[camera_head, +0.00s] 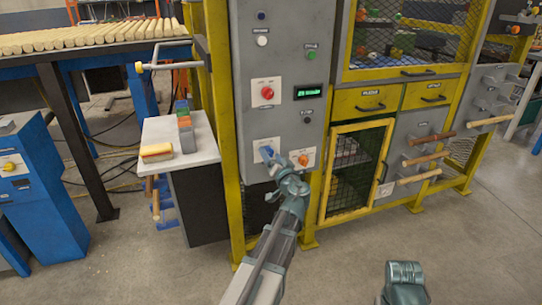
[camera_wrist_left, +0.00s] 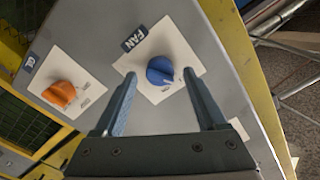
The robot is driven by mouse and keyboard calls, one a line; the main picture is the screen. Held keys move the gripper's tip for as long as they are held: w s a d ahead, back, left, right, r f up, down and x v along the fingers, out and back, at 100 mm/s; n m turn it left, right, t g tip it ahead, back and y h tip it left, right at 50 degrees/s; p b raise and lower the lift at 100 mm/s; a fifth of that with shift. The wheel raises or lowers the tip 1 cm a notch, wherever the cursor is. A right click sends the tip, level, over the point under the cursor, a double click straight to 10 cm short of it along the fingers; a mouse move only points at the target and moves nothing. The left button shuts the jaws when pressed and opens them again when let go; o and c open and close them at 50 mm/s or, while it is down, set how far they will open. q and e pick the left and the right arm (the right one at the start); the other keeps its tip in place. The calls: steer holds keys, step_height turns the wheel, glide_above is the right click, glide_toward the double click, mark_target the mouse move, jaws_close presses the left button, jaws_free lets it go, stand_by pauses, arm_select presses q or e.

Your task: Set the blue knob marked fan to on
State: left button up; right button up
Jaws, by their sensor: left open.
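The blue knob (camera_wrist_left: 160,70) sits on a white plate under a label reading FAN in the left wrist view. In the head view the knob (camera_head: 267,151) is low on the grey control panel (camera_head: 283,99). My left gripper (camera_wrist_left: 160,95) is open, its two blue fingers pointing at the plate, one on each side of the knob and slightly short of it in the picture. Contact with the knob cannot be seen. In the head view my left gripper (camera_head: 278,166) is in front of the panel, just below the knob.
An orange knob (camera_head: 303,158) on its own plate is close beside the blue one; it also shows in the left wrist view (camera_wrist_left: 59,94). A red knob (camera_head: 267,92) is higher up. A yellow frame post (camera_head: 222,120) borders the panel. A small table (camera_head: 185,161) stands left.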

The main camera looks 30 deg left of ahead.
arm_select(q)
steer(key=shift+w+a, duration=0.2)
steer(key=shift+c, duration=0.3)
jaws_close()
steer(key=m, duration=1.1)
steer(key=shift+f+m, duration=0.15)
steer(key=shift+m, duration=0.45)
stand_by(0.3)
